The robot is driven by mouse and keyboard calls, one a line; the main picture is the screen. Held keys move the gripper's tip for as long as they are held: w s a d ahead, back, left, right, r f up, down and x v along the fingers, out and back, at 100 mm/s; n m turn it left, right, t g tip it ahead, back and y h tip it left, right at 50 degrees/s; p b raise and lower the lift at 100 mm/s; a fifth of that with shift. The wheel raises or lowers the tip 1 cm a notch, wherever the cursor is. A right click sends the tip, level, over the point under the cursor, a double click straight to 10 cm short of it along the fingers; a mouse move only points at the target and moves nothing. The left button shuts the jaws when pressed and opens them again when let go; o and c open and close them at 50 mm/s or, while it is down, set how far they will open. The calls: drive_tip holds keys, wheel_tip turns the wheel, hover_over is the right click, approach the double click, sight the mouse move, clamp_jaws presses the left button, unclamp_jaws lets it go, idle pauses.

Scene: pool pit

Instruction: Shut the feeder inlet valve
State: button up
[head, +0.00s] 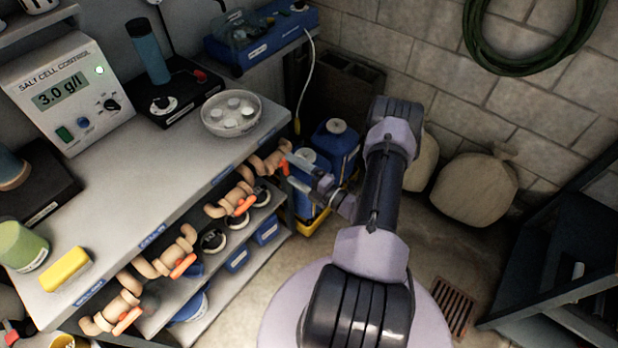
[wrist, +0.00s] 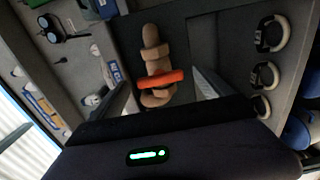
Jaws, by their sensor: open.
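Several beige pipe valves with orange handles run along the front of the bench. My gripper (head: 293,166) is at the far one (head: 270,160), open and empty. In the wrist view, that valve's orange handle (wrist: 161,79) lies crosswise over its beige pipe body (wrist: 152,50). The handle sits between my two spread fingers (wrist: 165,92), with a gap on each side; I cannot tell how deep it is between them. A blue label (wrist: 115,72) is on the bench edge beside this valve, too small to read. In the head view my gripper partly covers the handle.
Other valve handles (head: 244,205) (head: 183,265) sit nearer along the bench (head: 195,150). A white bowl (head: 231,113) stands near the bench's far corner. Blue jugs (head: 335,145) stand behind my gripper. Sacks (head: 475,188) lean on the wall. A floor drain (head: 453,305) lies at right.

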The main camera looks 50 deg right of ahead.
drive_tip(key=s+d+p, duration=0.1)
drive_tip(key=s+p, duration=0.2)
drive_tip(key=s, duration=1.3)
drive_tip(key=shift+s, duration=0.3)
drive_tip(key=shift+d, duration=0.1)
